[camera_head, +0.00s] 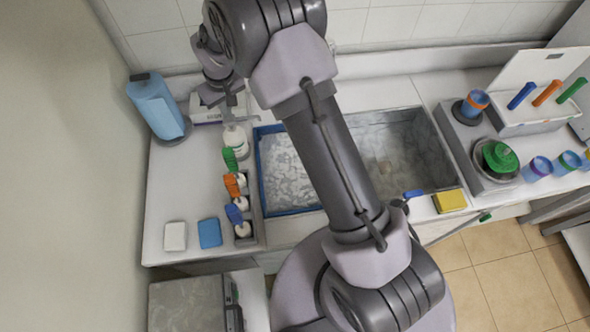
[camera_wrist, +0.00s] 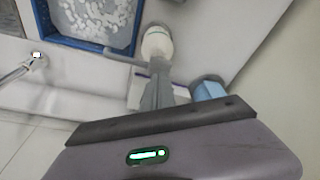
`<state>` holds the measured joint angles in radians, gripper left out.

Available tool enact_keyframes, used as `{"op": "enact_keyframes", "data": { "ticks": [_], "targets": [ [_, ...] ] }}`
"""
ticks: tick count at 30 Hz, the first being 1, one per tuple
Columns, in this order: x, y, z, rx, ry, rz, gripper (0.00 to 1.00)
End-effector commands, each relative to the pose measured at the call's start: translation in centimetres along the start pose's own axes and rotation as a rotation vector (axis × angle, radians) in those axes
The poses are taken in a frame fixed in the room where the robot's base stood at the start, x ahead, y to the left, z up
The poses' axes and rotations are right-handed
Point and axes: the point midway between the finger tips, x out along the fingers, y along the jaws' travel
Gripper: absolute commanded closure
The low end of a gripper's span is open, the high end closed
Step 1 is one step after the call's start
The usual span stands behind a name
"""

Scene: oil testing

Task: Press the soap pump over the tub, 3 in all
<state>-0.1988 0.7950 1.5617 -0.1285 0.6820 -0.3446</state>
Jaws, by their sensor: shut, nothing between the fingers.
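The soap pump is a white bottle (camera_head: 235,139) standing on the counter beside the left rim of the tub. In the wrist view its round white body (camera_wrist: 157,43) shows past my fingers, and a thin grey spout seems to reach toward the tub. The blue-rimmed tub (camera_head: 263,172) holds pale, foamy-looking contents; its rim also shows in the wrist view (camera_wrist: 52,35). My gripper (camera_head: 231,103) is shut and empty, pointing down at the top of the bottle. In the wrist view the fingers (camera_wrist: 158,82) overlap the pump head, so I cannot tell whether they touch it.
Bottles with green, orange and blue parts (camera_head: 235,185) stand in a rack left of the tub. A blue paper roll (camera_head: 156,106) and a white box (camera_head: 204,108) are behind. A metal sink (camera_head: 440,165) lies right of the tub. A faucet (camera_wrist: 38,56) shows in the wrist view.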

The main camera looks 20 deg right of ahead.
Motion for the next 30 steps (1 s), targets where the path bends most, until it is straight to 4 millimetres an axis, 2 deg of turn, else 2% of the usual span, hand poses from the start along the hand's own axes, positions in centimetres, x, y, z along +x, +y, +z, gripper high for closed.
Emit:
{"op": "enact_keyframes", "data": {
  "ticks": [10, 23, 30],
  "targets": [
    [-0.3, 0.0, -0.1, 0.0, 0.001, 0.0, 1.0],
    [-5.9, 0.0, -1.2, 0.0, 0.001, 0.0, 1.0],
    [-5.9, 0.0, -1.2, 0.0, 0.0, 0.0, 1.0]
  ]
}}
